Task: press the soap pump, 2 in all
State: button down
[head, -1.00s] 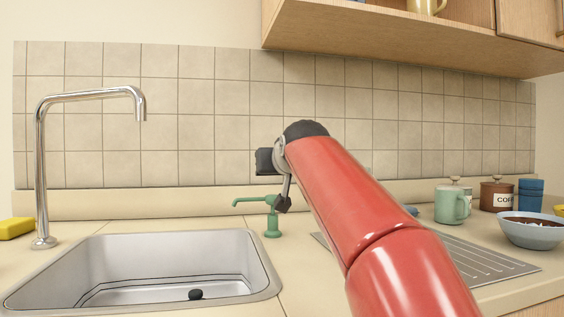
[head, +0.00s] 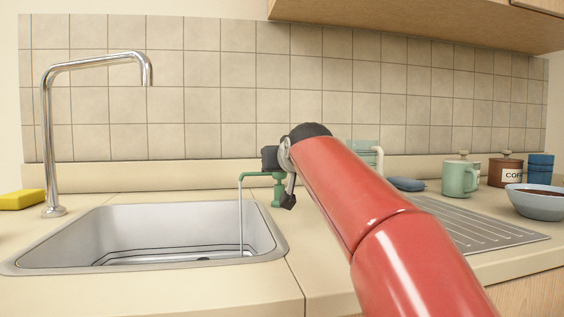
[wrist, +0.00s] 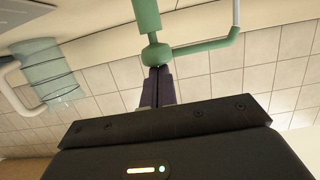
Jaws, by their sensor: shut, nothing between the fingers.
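The green soap pump (head: 277,193) stands upright behind the sink's right rear corner, with its spout pointing left. A thin pale stream (head: 241,215) runs down from the spout tip toward the sink. In the wrist view the pump (wrist: 154,52) appears upside down, its spout to the right. My gripper (wrist: 158,84) is shut and empty, its dark fingertips against the top of the pump head. In the head view my arm's dark end is right above the pump and partly covers its right side.
The steel sink (head: 75,238) lies in front, with a tall tap (head: 49,140) and a yellow sponge (head: 22,199) at left. A green mug (head: 459,179), canister (head: 505,171) and bowl (head: 537,203) stand at right. A wall cupboard (head: 400,22) hangs above.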

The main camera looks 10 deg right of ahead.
jog(key=shift+f, duration=0.35)
jog(key=s+r+p, duration=0.3)
jog(key=s+r, duration=0.3)
jog(key=s, duration=0.3)
jog(key=shift+s+r, duration=0.35)
jog(key=shift+s, duration=0.05)
dwell(2.6)
